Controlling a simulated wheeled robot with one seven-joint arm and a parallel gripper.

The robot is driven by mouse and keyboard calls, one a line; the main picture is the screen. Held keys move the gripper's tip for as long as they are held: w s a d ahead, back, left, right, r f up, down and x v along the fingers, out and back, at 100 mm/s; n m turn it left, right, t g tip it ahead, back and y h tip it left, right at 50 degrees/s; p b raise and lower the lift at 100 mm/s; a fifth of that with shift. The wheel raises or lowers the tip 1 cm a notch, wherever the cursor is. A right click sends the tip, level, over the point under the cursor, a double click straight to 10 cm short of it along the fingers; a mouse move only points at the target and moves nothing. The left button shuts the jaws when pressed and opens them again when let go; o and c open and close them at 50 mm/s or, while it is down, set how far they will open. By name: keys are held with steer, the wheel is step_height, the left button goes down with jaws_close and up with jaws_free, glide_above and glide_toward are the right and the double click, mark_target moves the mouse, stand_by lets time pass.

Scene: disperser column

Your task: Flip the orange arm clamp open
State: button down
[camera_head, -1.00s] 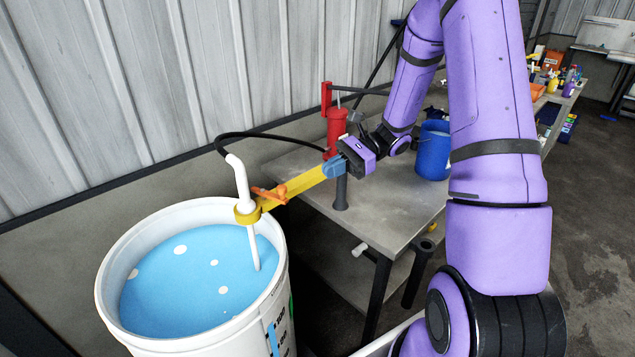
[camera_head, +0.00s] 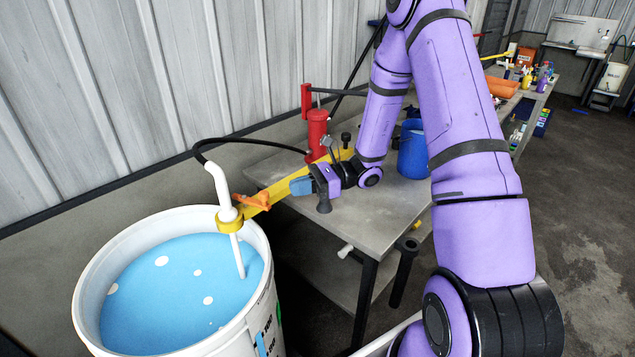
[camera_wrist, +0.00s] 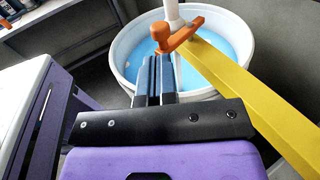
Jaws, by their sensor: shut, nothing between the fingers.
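The orange clamp (camera_head: 254,201) sits on the yellow arm (camera_head: 268,190) beside the yellow ring that surrounds the white tube (camera_head: 222,190). In the wrist view, the clamp (camera_wrist: 185,36) shows a lever with a rounded knob at its left end. My gripper (camera_head: 293,187) is shut and empty, on the near side of the yellow arm, pointing toward the clamp. In the wrist view, its fingertips (camera_wrist: 155,62) appear just below the knob, with the yellow arm (camera_wrist: 245,95) to their right.
A white bucket (camera_head: 90,270) of blue liquid stands below the ring. A grey table (camera_head: 375,215) carries a red cylinder (camera_head: 317,130) and a blue container (camera_head: 412,155). A black hose (camera_head: 240,140) runs behind the yellow arm. Corrugated wall stands at the back.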

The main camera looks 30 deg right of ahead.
steer(key=shift+w+a+f, duration=0.1)
steer(key=shift+w+a, duration=0.15)
steer(key=shift+a, duration=1)
steer(key=shift+w+a, duration=0.2)
steer(key=shift+a, duration=1)
steer(key=shift+s, duration=0.1)
steer(key=shift+s+a, duration=0.9)
steer(key=shift+a, duration=0.2)
steer(key=s+d, duration=0.6)
steer(key=d, duration=0.6)
steer(key=shift+s+d+r, duration=0.2)
steer(key=shift+d+r, duration=0.05)
steer(key=shift+r, duration=0.1)
steer(key=shift+r, duration=0.1)
